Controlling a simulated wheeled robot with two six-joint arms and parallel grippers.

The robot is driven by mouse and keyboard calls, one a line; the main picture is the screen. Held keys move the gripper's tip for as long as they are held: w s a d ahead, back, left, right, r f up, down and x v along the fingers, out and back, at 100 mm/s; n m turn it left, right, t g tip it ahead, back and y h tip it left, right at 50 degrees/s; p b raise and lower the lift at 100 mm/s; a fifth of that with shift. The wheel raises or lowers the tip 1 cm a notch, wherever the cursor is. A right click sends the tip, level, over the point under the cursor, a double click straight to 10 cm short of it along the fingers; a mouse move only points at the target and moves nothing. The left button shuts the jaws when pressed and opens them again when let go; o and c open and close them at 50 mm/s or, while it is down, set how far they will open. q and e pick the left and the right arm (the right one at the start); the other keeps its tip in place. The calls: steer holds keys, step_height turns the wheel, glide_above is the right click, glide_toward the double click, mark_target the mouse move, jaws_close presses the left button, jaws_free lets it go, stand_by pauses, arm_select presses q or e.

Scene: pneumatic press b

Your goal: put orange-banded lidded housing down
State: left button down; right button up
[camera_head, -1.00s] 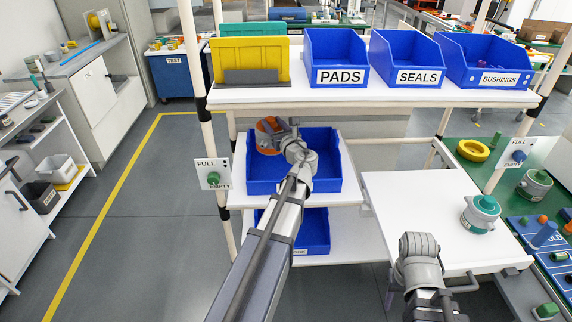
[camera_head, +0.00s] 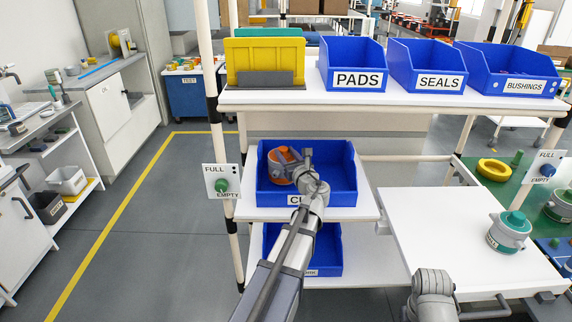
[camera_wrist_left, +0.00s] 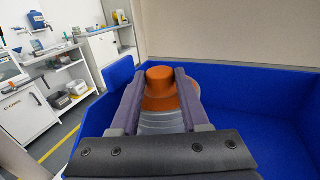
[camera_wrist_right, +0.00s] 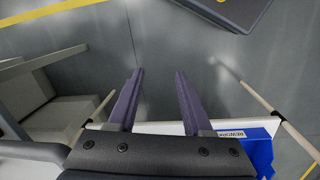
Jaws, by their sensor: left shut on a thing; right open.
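The orange-banded lidded housing (camera_head: 280,160) is at the left part of a blue bin (camera_head: 335,192) on the middle shelf. It also shows in the left wrist view (camera_wrist_left: 160,90), with an orange lid and band above a grey ribbed body. My left gripper (camera_head: 296,168) is shut on it, one finger on each side. The bin's walls stand around it; whether its base touches the bin floor is hidden. My right gripper (camera_wrist_right: 153,75) is open and empty above the floor in the right wrist view.
Blue bins marked PADS (camera_head: 352,64), SEALS (camera_head: 428,66) and BUSHINGS (camera_head: 510,70) stand on the upper shelf above. A teal-topped grey housing (camera_head: 508,232) stands on the white side shelf (camera_head: 440,215). Another blue bin (camera_head: 325,250) is below. The right part of the middle bin is free.

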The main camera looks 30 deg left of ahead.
arm_select(q)
steer(key=shift+f+b, duration=0.55)
steer(key=shift+f, duration=0.45)
arm_select(e)
steer(key=shift+f, duration=1)
steer(key=shift+f, duration=0.1)
arm_select(q)
steer(key=shift+f, duration=0.2)
steer(key=shift+c, duration=2)
jaws_free()
steer(key=shift+r, duration=0.1)
steer(key=shift+r, duration=0.15)
steer(key=v, duration=1.2)
